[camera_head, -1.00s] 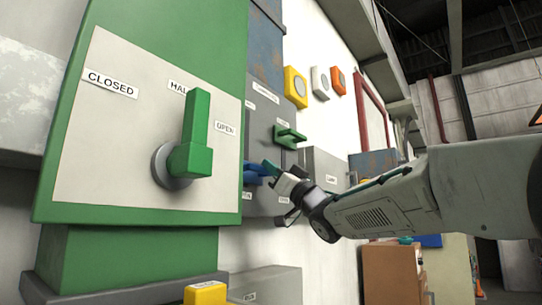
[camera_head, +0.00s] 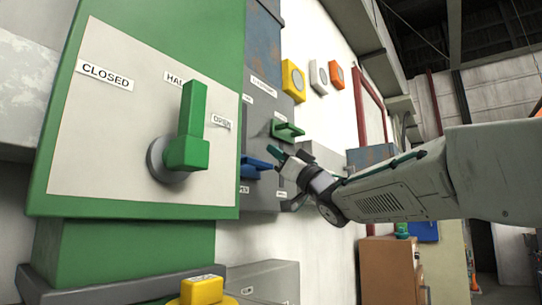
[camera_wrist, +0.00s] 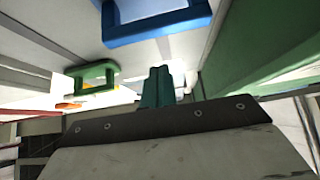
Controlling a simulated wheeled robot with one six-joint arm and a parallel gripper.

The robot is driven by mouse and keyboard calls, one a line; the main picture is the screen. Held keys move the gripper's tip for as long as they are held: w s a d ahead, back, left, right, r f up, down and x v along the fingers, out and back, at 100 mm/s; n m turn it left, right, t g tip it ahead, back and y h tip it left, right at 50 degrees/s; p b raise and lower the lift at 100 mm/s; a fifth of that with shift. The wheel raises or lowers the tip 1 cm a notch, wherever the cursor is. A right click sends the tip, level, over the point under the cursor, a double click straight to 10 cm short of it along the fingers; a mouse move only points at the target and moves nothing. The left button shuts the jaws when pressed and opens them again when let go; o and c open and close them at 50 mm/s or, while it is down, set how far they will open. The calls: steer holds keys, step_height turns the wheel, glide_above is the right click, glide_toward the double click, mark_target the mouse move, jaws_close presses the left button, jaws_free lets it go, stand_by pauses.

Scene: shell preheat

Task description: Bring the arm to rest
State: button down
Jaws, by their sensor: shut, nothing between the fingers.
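My gripper (camera_head: 278,156) is in front of the grey panel in the head view, at the end of my arm reaching in from the right. Its teal fingers are together and hold nothing; they also show in the wrist view (camera_wrist: 157,88). A blue handle (camera_head: 257,167) on the panel is just left of the fingertips in the head view. It also shows at the top of the wrist view (camera_wrist: 157,30). A green handle (camera_head: 288,130) is just above the gripper. In the wrist view no contact shows between fingers and handles.
A large green lever (camera_head: 190,135) stands upright on a plate (camera_head: 90,150) labelled CLOSED, HALF and OPEN. Yellow (camera_head: 293,80), white and orange wall units are above. A grey box (camera_head: 265,280) and a yellow block (camera_head: 202,290) sit below. A brown cabinet (camera_head: 388,272) stands behind my arm.

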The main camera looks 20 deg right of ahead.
steer(key=v, duration=0.7)
steer(key=shift+s, duration=0.1)
steer(key=w+d+f+m+h, duration=0.3)
steer(key=d+f+m+h, duration=0.15)
steer(key=h, duration=0.25)
steer(key=w+d+f+m+h, duration=0.3)
steer(key=f+h, duration=0.3)
steer(key=h, duration=0.1)
steer(key=s+d+f+m+g+h, duration=0.1)
steer(key=s+d+f+g+h, duration=0.2)
steer(key=f, duration=0.5)
steer(key=s+d+f+m+g+h, duration=0.1)
steer(key=s+f+g, duration=0.3)
steer(key=f, duration=0.5)
steer(key=s+a+f+g, duration=0.2)
steer(key=s+f+g, duration=0.2)
steer(key=s, duration=0.6)
steer(key=s+a+f+n+g+y, duration=0.1)
steer(key=s+f+g, duration=0.3)
steer(key=s+f, duration=0.4)
steer(key=s+a+f+g, duration=0.3)
steer(key=s+f, duration=0.3)
steer(key=s, duration=0.7)
steer(key=shift+s+a+f+n+g+y, duration=0.25)
steer(key=shift+s+a+n+g+y, duration=0.15)
steer(key=shift+a, duration=0.1)
